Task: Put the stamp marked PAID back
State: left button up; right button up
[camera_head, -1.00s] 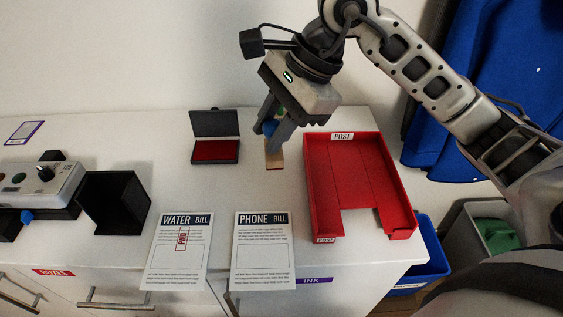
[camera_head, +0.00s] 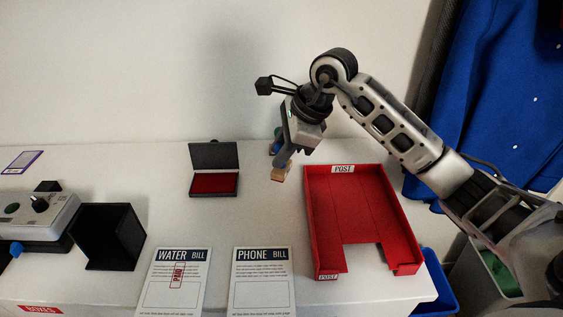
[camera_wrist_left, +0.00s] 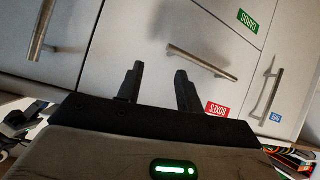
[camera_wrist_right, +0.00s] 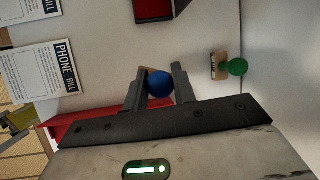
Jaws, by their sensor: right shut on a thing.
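My right gripper (camera_head: 283,163) is shut on a stamp with a blue round knob (camera_wrist_right: 159,84) and a wooden block (camera_head: 281,174). It holds this stamp over the back of the white counter, left of the red tray. I cannot read any marking on it. A second stamp with a green knob (camera_wrist_right: 237,67) and a wooden base (camera_wrist_right: 219,67) stands apart, beyond the fingers; in the head view it is partly hidden behind the right gripper. My left gripper (camera_wrist_left: 158,80) is open and empty in front of the cabinet fronts; it is not in the head view.
A red POST tray (camera_head: 395,205) is at the right. An open red ink pad (camera_head: 214,184) is left of the gripper. A water bill (camera_head: 174,281) with a red PAID mark and a phone bill (camera_head: 262,281) lie in front. A black box (camera_head: 110,237) is at the left.

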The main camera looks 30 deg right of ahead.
jog(key=shift+w+d+f, duration=0.35)
jog(key=shift+w+f, duration=0.25)
jog(key=shift+f, duration=0.25)
notch_tip(320, 180, down, 3)
jog(key=shift+f, duration=0.1)
jog(key=shift+f, duration=0.2)
jog(key=o, duration=0.8)
jog(key=shift+r, duration=0.1)
